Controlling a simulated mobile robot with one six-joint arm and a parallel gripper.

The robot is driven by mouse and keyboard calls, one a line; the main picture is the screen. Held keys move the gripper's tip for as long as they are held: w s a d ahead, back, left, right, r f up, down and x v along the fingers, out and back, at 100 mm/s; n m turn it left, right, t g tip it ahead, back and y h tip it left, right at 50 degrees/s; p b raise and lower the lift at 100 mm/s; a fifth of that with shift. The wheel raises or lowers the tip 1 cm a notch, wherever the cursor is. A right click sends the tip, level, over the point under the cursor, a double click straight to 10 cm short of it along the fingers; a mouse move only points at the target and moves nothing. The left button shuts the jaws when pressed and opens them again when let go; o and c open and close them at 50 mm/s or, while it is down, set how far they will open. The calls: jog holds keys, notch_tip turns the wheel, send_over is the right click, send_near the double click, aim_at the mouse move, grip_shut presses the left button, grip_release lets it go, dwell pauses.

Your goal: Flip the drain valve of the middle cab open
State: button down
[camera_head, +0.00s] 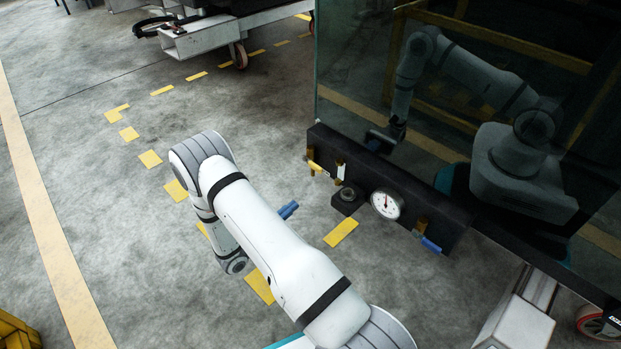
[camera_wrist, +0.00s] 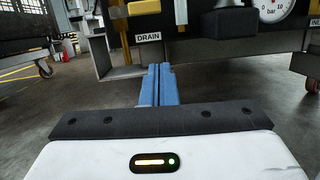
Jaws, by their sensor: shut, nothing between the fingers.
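The drain valve (camera_head: 317,167) has a yellow handle and a brass body, at the left end of the cab's black panel (camera_head: 362,197). In the wrist view, the yellow handle (camera_wrist: 143,7) lies roughly level, crosswise to the upright brass body (camera_wrist: 122,38), beside a white DRAIN label (camera_wrist: 148,37). My gripper (camera_head: 289,210) has blue fingers shut together and empty, left of the panel and apart from the valve. In the wrist view, the fingers (camera_wrist: 161,78) point forward, below and slightly right of the valve.
On the same panel sit a dark block with a round fitting (camera_head: 347,195), a pressure gauge (camera_head: 386,204) and a blue-handled valve (camera_head: 429,242). The dark glass (camera_head: 450,100) above reflects my arm. Another trolley (camera_head: 210,32) stands at the back. The floor left of my arm is clear.

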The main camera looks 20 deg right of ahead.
aim_at(312, 164)
jog(key=shift+w+a+f+n+t, duration=0.2)
jog(key=shift+f+n+t, duration=0.1)
jog(key=shift+f+t, duration=0.1)
jog(key=shift+w+a+f+n+t, duration=0.1)
jog(key=shift+a+f+n+t, duration=0.05)
jog(key=shift+f+n+t, duration=0.2)
jog(key=w+d+r+b, duration=0.3)
jog(key=d+r+b, duration=0.2)
jog(key=d, duration=0.4)
jog(key=shift+r, duration=0.75)
jog(key=shift+w+d, duration=0.1)
